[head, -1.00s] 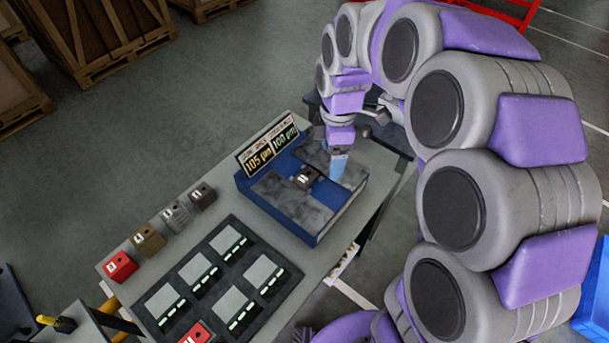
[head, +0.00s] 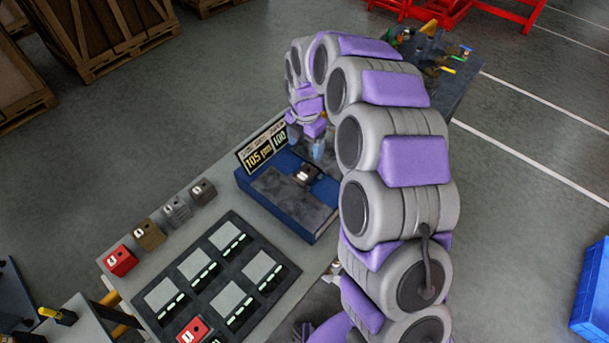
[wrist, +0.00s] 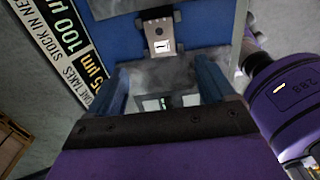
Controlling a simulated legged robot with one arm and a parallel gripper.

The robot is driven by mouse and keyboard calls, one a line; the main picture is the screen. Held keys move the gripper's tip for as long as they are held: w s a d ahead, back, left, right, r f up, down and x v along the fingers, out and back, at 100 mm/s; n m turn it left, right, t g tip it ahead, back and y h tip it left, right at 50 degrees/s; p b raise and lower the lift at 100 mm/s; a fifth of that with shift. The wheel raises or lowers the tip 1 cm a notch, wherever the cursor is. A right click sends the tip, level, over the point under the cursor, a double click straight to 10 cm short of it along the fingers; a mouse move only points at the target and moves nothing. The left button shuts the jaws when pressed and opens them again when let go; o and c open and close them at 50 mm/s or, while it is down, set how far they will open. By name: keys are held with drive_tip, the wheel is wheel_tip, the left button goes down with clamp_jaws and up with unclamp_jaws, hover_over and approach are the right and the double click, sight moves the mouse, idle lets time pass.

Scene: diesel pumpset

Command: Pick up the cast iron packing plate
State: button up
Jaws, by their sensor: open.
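A small dark block with a pale label (head: 306,174) sits on the grey slabs of a blue tray (head: 318,226) on the bench. It is probably the cast iron packing plate, but I cannot read its label. In the wrist view the block (wrist: 159,32) stands at the top centre, beyond my fingertips, with its label facing up. My gripper (head: 307,146) has blue fingers and hangs over the back part of the tray, just behind the block. In the wrist view my gripper (wrist: 160,66) is open, with no block between its fingers.
A sign (head: 262,149) reading 105 and 100 stands along the tray's back left side, close to my gripper. Red (head: 120,261), brown (head: 149,235), grey (head: 177,208) and dark (head: 203,190) blocks line the bench's left edge. A slotted dark panel (head: 218,215) lies in front.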

hover_over(305, 173)
wheel_tip(305, 173, down, 7)
drive_tip(key=shift+d+r+b, duration=0.15)
drive_tip(key=shift+r+b, duration=0.05)
drive_tip(key=shift+b, duration=0.15)
drive_tip(key=shift+f+b, duration=0.4)
drive_tip(key=shift+f, duration=2.45)
drive_tip(key=shift+c, duration=0.4)
clamp_jaws()
drive_tip(key=shift+r, duration=0.15)
